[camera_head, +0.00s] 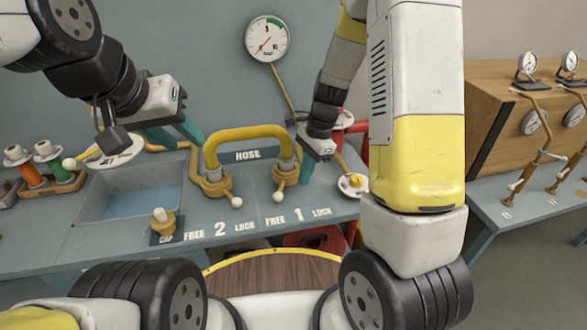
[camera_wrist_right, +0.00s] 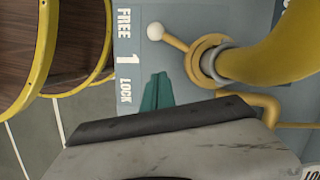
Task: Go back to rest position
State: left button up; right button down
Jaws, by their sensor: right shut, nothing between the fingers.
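My left gripper (camera_head: 181,138) hangs over the back of the sink, its two teal fingers apart with nothing visible between them. My right gripper (camera_head: 304,168) is just right of port 1, above the bench; it is shut and empty. Its teal fingers (camera_wrist_right: 157,93) also show in the right wrist view, pressed together near the number 1 label. A yellow hose (camera_head: 246,132) arches between ports 2 and 1. The port 1 lever (camera_head: 278,196) points to the FREE side, and the port 2 lever (camera_head: 237,202) leans to the LOCK side. My right arm hides part of the bench.
A capped brass fitting (camera_head: 163,221) stands at the bench front. A sink (camera_head: 104,181) and orange and green fittings (camera_head: 47,160) are at left. A gauge (camera_head: 267,38) stands behind. A wooden gauge cabinet (camera_head: 501,104) is right.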

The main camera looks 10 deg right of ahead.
jog(key=s+d+r+n+t, duration=0.2)
jog(key=s+r+n, duration=0.1)
jog(key=r, duration=0.6)
jog(key=s+d+r+n+t, duration=0.1)
jog(key=s+r+n, duration=0.25)
jog(key=r, duration=0.55)
jog(key=s+d+r+n+t, duration=0.2)
jog(key=s+r+n+t, duration=0.2)
jog(key=s, duration=0.5)
notch_tip(320, 180, up, 2)
jog(key=n, duration=0.3)
jog(key=shift+s+r, duration=0.15)
jog(key=shift+s, duration=0.1)
